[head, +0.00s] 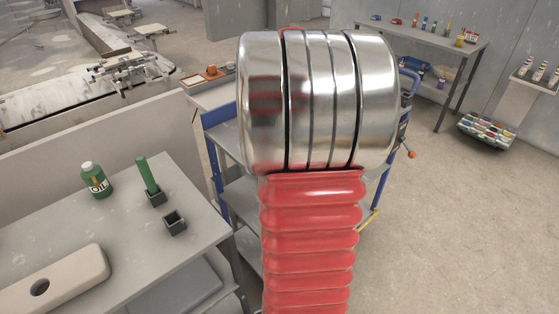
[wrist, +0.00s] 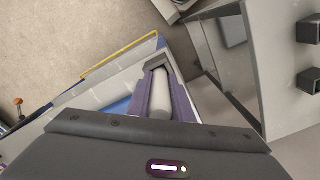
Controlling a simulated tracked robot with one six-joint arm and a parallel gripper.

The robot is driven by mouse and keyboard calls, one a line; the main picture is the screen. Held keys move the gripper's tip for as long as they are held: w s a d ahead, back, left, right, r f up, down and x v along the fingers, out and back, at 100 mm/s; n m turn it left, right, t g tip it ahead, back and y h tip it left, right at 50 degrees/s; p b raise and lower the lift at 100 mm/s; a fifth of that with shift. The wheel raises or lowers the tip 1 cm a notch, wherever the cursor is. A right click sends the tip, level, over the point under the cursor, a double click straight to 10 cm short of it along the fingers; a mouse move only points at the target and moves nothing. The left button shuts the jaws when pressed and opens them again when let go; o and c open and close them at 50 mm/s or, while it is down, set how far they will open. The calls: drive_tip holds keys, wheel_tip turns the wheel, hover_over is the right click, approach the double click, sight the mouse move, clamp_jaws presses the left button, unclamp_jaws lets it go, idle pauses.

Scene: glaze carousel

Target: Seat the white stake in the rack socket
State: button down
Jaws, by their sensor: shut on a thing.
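In the wrist view my gripper (wrist: 161,84) has its purple fingers on both sides of the white stake (wrist: 160,97) and is shut on it. A dark square piece (wrist: 152,45) shows at the stake's far end; I cannot tell whether they touch. In the head view the gripper and white stake are hidden behind my arm. An empty black socket (head: 175,221) stands on the grey table at left. Another black socket (head: 155,197) beside it holds an upright green stake (head: 147,174). Both sockets also show at the wrist view's right edge, the empty one (wrist: 309,28) higher up.
The grey table (head: 130,245) also carries a green bottle (head: 94,180) and a beige block with a hole (head: 50,285). A blue-posted shelf cart (head: 225,160) stands behind my arm. A far table (head: 420,37) holds small coloured items.

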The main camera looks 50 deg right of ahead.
drive_tip(key=shift+f, duration=0.1)
drive_tip(key=c, duration=1.6)
unclamp_jaws()
drive_tip(key=shift+o, duration=0.2)
wheel_tip(320, 180, up, 12)
drive_tip(key=shift+r, duration=0.15)
drive_tip(key=w+a+n+t, duration=0.1)
drive_tip(key=w+a+n, duration=0.15)
drive_tip(key=a, duration=0.75)
drive_tip(key=s+a+f+n+t, duration=0.2)
drive_tip(key=a+n, duration=0.1)
drive_tip(key=a, duration=1)
drive_tip(key=s+a+f+n+t, duration=0.2)
drive_tip(key=a+f+n, duration=0.1)
drive_tip(key=a, duration=1)
drive_tip(key=shift+s+a+n+t, duration=0.2)
drive_tip(key=shift+s+n+t, duration=0.15)
drive_tip(key=shift+n, duration=0.3)
